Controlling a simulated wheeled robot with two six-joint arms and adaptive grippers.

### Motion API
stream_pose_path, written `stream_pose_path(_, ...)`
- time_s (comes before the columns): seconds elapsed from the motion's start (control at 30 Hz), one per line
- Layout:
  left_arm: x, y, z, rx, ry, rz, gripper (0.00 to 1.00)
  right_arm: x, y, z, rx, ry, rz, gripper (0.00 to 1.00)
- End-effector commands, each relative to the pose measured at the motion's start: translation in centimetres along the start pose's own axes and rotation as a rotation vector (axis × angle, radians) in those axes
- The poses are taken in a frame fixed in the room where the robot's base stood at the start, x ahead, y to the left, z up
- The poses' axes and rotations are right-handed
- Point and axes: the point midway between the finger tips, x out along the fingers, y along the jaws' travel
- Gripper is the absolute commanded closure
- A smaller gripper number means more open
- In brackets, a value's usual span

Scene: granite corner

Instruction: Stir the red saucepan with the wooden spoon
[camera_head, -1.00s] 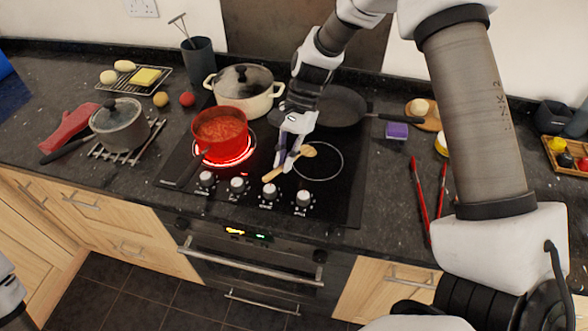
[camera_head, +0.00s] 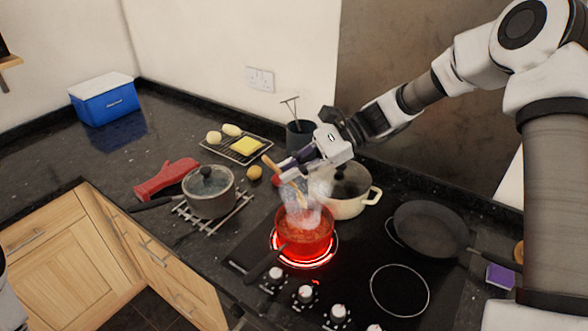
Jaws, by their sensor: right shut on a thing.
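The red saucepan (camera_head: 321,243) stands on a glowing red hob ring (camera_head: 334,250), with red sauce (camera_head: 306,227) inside and its dark handle toward the front left. Pale steam rises over it. My right gripper (camera_head: 288,178) is above the pan's back rim and is shut on the wooden spoon (camera_head: 270,164). The spoon's handle end sticks up to the left of the fingers. Its lower part slants down toward the pan; steam blurs it, so I cannot tell whether its tip touches the sauce. My left gripper is not in view.
A cream lidded pot (camera_head: 352,207) stands close behind the saucepan. A black frying pan (camera_head: 430,228) is to the right. A grey lidded saucepan (camera_head: 209,199) on a trivet is to the left. A dark utensil pot (camera_head: 300,135) stands behind. The front right ring (camera_head: 400,292) is empty.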

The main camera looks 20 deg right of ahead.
Motion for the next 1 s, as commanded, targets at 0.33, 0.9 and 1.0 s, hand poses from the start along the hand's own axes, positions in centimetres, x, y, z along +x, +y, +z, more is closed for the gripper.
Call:
stream_pose_path(0.33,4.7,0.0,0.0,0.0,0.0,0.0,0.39,3.7,2.5,-1.4,-0.002,0.002,0.002,1.0)
stream_pose_path(0.9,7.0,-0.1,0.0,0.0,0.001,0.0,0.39,4.3,2.9,-7.1,0.001,0.002,0.0,1.0)
stream_pose_path(1.0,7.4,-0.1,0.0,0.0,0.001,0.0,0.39,4.2,2.8,-8.4,0.0,0.003,0.0,1.0)
